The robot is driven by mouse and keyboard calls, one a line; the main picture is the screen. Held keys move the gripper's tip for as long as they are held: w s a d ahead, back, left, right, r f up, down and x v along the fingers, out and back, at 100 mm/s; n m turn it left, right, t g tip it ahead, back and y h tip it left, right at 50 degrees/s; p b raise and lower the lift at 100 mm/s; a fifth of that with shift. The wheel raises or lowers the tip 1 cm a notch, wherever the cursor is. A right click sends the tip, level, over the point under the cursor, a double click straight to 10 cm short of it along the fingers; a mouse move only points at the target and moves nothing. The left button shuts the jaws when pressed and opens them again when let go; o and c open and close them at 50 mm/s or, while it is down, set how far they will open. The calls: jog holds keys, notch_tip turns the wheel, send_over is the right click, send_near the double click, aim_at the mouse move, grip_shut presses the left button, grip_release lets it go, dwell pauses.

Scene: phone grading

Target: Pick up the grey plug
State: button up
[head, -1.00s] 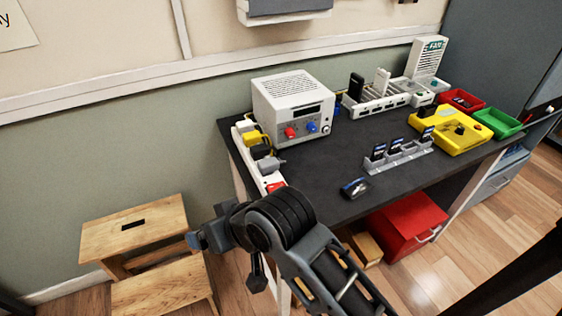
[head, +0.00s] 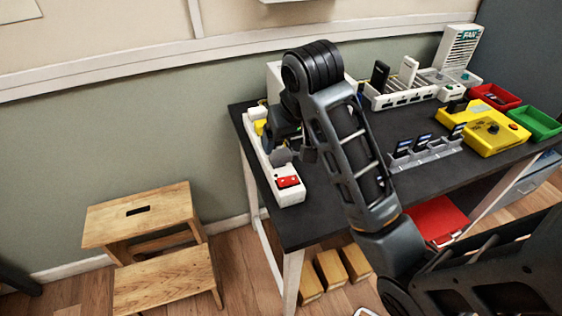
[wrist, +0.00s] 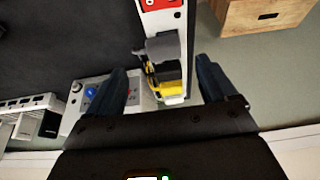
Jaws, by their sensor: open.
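The grey plug (wrist: 162,47) sits in the white power strip (wrist: 160,20), between the strip's red switch and the black and yellow plugs. In the head view the grey plug (head: 281,155) shows at the left edge of the table, partly beside my dark gripper. My gripper (wrist: 161,68) is open and empty in the wrist view. Its two fingers lie on either side of the strip, with the yellow plug (wrist: 170,88) and black plug (wrist: 166,68) in the gap. The grey plug appears a little beyond the fingertips.
A white box with knobs (wrist: 75,108) stands close beside one finger; my arm mostly hides it in the head view. Card holders, a yellow device (head: 484,130) and red and green trays (head: 534,122) are farther right. A wooden step stool (head: 140,212) stands on the floor at left.

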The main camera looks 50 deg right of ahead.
aim_at(281, 154)
jog(key=b+x, duration=0.3)
jog(key=x, duration=0.1)
jog(key=shift+w+a, duration=0.1)
jog(key=shift+w, duration=0.15)
jog(key=shift+w+f, duration=0.3)
jog(key=shift+f, duration=0.4)
jog(key=shift+c, duration=0.5)
jog(key=c, duration=1.2)
